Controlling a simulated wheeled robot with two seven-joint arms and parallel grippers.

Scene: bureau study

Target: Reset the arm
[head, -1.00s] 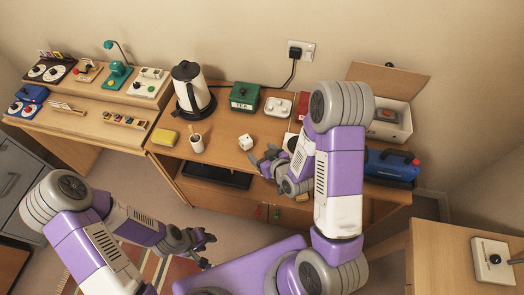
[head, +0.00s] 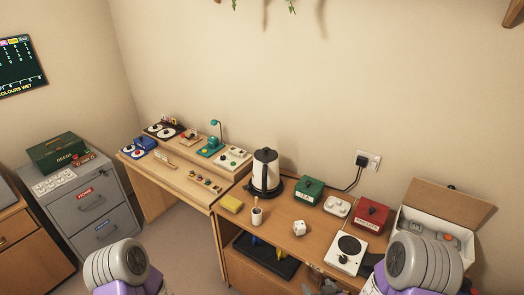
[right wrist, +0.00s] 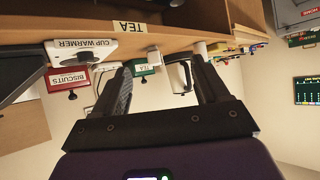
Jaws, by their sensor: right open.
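My right arm's large grey joint (head: 424,264) shows at the lower right of the head view. My right gripper (head: 326,287) is only partly visible at the bottom edge, in front of the desk. In the right wrist view, which is upside down, its two dark fingers (right wrist: 161,72) stand apart with nothing between them. The desk edge and the green tea box (right wrist: 146,70) show beyond them. My left arm (head: 118,266) shows only a joint at the lower left; the left gripper is outside the picture.
An open carton (head: 440,222) is at right. A filing cabinet (head: 88,205) stands at left.

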